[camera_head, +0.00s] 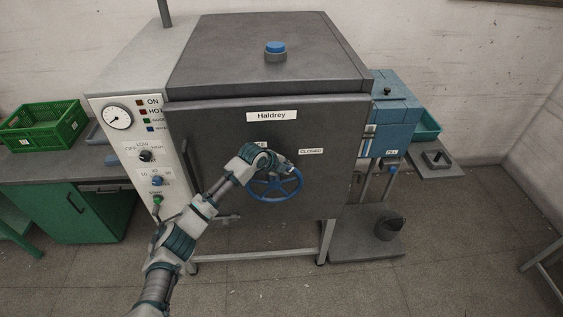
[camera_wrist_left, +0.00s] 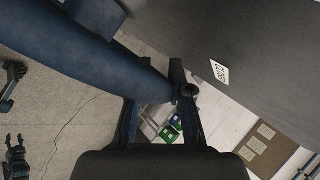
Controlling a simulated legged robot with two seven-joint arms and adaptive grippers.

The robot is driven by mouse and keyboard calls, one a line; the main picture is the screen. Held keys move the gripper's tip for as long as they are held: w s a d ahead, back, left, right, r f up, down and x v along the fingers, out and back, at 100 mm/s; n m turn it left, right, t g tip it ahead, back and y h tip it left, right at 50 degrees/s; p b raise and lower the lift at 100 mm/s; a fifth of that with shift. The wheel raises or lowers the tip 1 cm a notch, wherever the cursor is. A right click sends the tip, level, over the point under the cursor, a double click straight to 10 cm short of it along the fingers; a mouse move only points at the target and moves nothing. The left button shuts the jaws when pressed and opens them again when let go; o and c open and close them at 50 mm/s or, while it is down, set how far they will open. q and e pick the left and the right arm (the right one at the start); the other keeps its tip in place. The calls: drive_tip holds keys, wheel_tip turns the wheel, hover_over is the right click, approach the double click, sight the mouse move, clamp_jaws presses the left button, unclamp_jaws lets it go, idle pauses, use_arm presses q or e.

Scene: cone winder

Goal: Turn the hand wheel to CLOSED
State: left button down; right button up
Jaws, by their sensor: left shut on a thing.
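The blue hand wheel (camera_head: 276,184) is mounted on the dark front door of the Haldrey machine. Its thick blue rim (camera_wrist_left: 95,55) crosses the upper left of the left wrist view. My left gripper (camera_head: 269,161) is at the top of the wheel and shut on its rim; a finger and the arm hide part of the rim. In the wrist view the gripper (camera_wrist_left: 160,105) has the rim between its fingers. The CLOSED label (camera_head: 311,151) is to the upper right of the wheel. Another label (camera_head: 260,144) at the upper left is partly covered by my gripper. My right gripper is not seen in the head view.
A control panel (camera_head: 140,140) with a gauge, lamps and knobs stands left of the door. A green crate (camera_head: 42,124) is on the bench at far left. A blue unit (camera_head: 397,110) stands at the right. The floor in front is clear.

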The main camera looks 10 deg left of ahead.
use_arm(q)
drive_tip(key=shift+d, duration=0.25)
drive_tip(key=shift+f, duration=0.25)
drive_tip(key=c, duration=1.2)
unclamp_jaws()
drive_tip(key=shift+c, duration=0.2)
drive_tip(key=shift+o, duration=0.9)
drive_tip(key=shift+w, duration=0.1)
drive_tip(key=shift+d, duration=0.1)
drive_tip(key=v, duration=1.1)
drive_tip(key=shift+r, duration=0.35)
